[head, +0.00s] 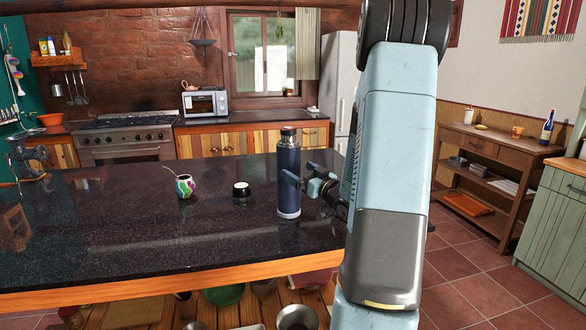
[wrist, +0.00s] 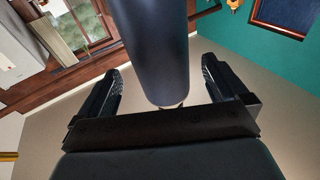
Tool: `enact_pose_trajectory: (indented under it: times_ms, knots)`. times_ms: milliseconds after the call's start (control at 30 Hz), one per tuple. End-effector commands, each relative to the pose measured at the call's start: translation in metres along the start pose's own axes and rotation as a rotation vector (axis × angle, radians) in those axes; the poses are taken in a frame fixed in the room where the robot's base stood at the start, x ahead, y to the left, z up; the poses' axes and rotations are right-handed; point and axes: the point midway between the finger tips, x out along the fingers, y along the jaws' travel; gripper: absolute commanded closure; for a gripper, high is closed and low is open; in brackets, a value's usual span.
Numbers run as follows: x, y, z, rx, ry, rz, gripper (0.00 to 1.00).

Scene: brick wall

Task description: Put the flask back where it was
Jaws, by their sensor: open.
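The flask (head: 288,180) is dark blue with a pale band at its base and a dark, metal-rimmed top. It stands upright on the dark counter (head: 130,240), near its right end, in the head view. My gripper (head: 295,181) is at the flask's right side, around mid-height. In the wrist view the flask (wrist: 155,45) runs down between the two fingers of my gripper (wrist: 160,85). The fingers are apart, with a gap on each side of the flask. The far finger is partly hidden in the head view.
A colourful mate cup (head: 185,186) with a straw and a small black jar (head: 241,190) stand on the counter left of the flask. Shelves below hold bowls, including a metal one (head: 297,317). A wooden side table (head: 490,165) stands at right.

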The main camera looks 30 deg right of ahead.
Motion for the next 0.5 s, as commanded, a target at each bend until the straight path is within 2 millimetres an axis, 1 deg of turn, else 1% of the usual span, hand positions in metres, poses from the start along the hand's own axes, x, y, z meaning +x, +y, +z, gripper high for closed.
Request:
enact_pose_trajectory:
  times_ms: [33,200,400,500]
  knots:
    - [-0.011,0.001,0.000,0.000,-0.001,0.005,0.00]
    - [-0.040,0.001,0.000,0.000,-0.001,0.004,0.00]
    - [-0.058,0.001,0.000,-0.001,0.000,0.003,0.00]
    - [-0.059,-0.001,-0.001,-0.009,-0.010,0.005,0.00]
